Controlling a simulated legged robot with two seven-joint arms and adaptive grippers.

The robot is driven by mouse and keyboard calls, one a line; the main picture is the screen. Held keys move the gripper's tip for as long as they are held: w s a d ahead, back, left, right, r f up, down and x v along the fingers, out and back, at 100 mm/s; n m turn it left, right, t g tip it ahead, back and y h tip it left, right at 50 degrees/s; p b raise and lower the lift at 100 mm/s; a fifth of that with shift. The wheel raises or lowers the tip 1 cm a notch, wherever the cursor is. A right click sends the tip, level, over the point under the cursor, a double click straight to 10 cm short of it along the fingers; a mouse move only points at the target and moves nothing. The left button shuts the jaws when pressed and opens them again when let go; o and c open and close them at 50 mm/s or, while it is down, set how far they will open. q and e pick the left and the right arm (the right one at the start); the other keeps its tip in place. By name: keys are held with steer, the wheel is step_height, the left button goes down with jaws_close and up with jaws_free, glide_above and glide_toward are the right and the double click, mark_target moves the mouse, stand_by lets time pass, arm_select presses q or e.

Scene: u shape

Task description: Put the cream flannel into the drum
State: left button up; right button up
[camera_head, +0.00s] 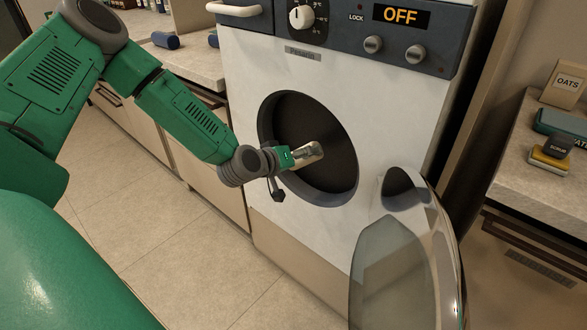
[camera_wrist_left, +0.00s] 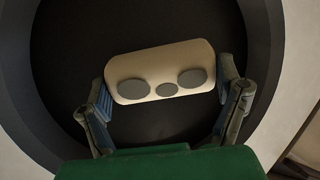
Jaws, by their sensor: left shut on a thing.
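The cream flannel (camera_wrist_left: 165,62) is a cream roll with grey round spots, held between the two fingers of my left gripper (camera_wrist_left: 165,100) in the left wrist view. In the head view, the left gripper (camera_head: 290,165) is at the drum opening, and the flannel (camera_head: 308,153) juts from it in front of the dark drum (camera_head: 322,130). The drum's dark inside fills the background in the left wrist view (camera_wrist_left: 70,45). I cannot tell how far past the rim the flannel is. My right gripper is not in view.
The washing machine (camera_head: 400,115) has its clear round door (camera_head: 405,265) swung open at the lower right. Its display reads OFF. A counter at the right holds an OATS box (camera_head: 564,84) and a sponge (camera_head: 550,160). A dark blue roll (camera_head: 166,40) lies on the left counter.

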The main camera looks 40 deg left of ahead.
arm_select(q)
steer(key=w+a, duration=0.1)
steer(key=w+f+b, duration=0.1)
steer(key=w+a, duration=0.1)
steer(key=w, duration=0.1)
steer(key=shift+a+f, duration=0.35)
steer(key=shift+w+d+f+b, duration=1)
steer(key=shift+w+b, duration=2.4)
steer(key=shift+w, duration=1.95)
steer(key=shift+w+d+f+b, duration=1)
steer(key=shift+w+b, duration=2.4)
steer(key=shift+w, duration=1.95)
steer(key=f+b, duration=0.1)
steer(key=f, duration=0.1)
steer(key=f+b, duration=0.3)
steer(key=f, duration=0.1)
steer(key=shift+a+b, duration=0.3)
steer(key=shift+b, duration=0.1)
steer(key=o, duration=1)
steer(key=shift+a, duration=0.1)
steer(key=shift+o, duration=0.3)
steer(key=shift+r, duration=0.15)
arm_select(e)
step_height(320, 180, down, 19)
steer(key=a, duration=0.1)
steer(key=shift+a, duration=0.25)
